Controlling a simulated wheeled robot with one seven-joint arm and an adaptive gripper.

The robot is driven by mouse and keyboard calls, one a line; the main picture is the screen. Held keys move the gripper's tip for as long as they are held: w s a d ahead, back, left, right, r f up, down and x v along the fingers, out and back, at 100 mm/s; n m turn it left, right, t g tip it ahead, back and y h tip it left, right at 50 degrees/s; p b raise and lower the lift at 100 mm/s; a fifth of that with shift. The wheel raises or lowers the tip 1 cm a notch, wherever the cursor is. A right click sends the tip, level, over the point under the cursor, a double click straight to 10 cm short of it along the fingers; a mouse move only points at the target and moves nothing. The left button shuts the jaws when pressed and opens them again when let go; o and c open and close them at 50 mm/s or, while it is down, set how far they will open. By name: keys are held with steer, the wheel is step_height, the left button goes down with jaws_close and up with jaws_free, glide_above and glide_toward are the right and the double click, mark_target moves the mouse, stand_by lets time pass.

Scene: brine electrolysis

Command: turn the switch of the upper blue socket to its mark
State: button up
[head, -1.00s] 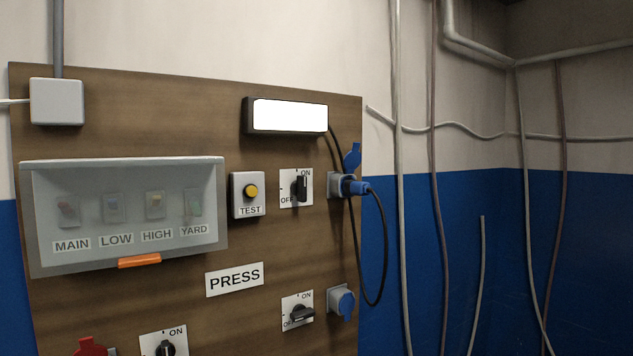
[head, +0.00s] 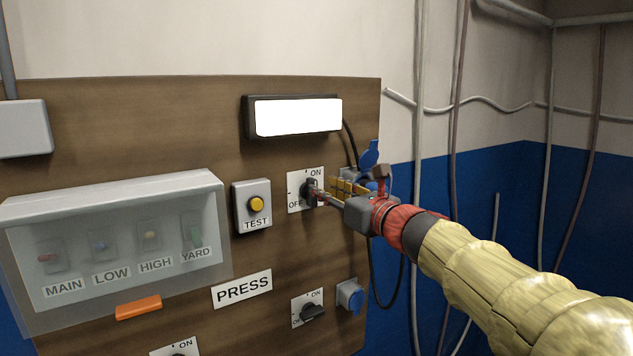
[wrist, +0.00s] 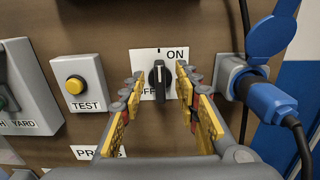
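The upper blue socket (wrist: 268,102) is on the right of the board, with a blue plug in it and its blue lid (head: 369,154) raised. Left of it is its switch, a black knob (wrist: 160,80) on a white plate (wrist: 146,62) marked ON and OFF. The knob stands upright, its white line pointing up at the top tick by ON. My gripper (wrist: 160,82) is open, with one finger on each side of the knob and small gaps visible; contact cannot be told. In the head view my gripper (head: 314,192) reaches in from the right and partly hides knob and socket.
A TEST box (wrist: 79,88) with a yellow button is close on the left. Below are a PRESS label (head: 242,289), a lower switch (head: 312,312) and a lower blue socket (head: 350,296). A black cable (wrist: 305,150) hangs from the plug, right of my fingers.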

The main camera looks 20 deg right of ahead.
mark_target(316, 184)
steer(key=shift+x, duration=2.3)
steer(key=c, duration=0.4)
steer(key=c, duration=0.3)
jaws_close()
